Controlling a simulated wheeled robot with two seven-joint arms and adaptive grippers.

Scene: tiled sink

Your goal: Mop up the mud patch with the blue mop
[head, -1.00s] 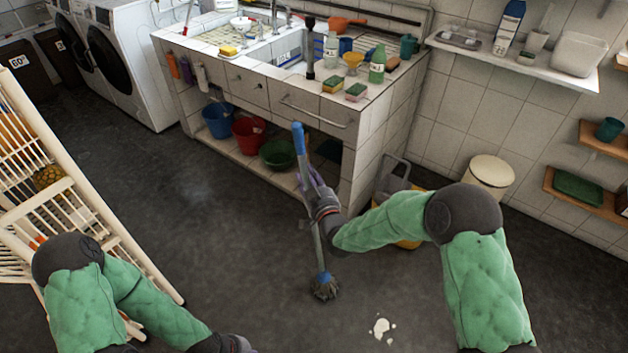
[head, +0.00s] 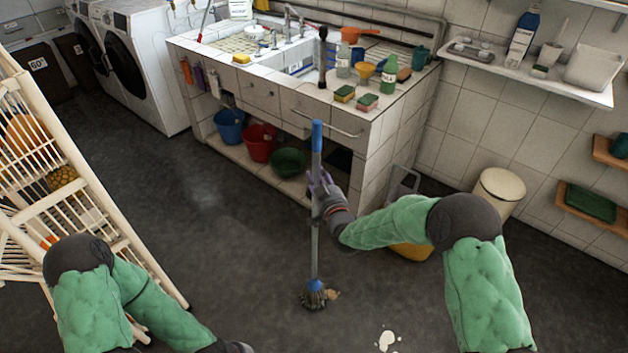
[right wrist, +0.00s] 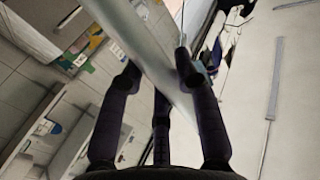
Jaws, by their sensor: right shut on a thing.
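The blue mop (head: 315,240) stands nearly upright on the dark floor, with a blue top grip, a grey pole and a blue socket. Its grey strand head (head: 313,299) rests on the floor. A small brownish patch, seemingly the mud patch (head: 334,295), shows at the right edge of the mop head; the head may hide more of it. My right gripper (head: 319,187) is shut on the pole below the blue grip. In the right wrist view the pole (right wrist: 145,45) runs between the fingers. My left gripper (head: 238,347) is at the bottom edge, mostly cut off.
A white spill (head: 387,341) lies on the floor to the right. A yellow bucket (head: 412,251) is behind my right arm, near a cream bin (head: 500,189). The tiled sink counter (head: 385,130) stands behind the mop. A slatted rack (head: 110,225) is at left. Floor left of the mop is clear.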

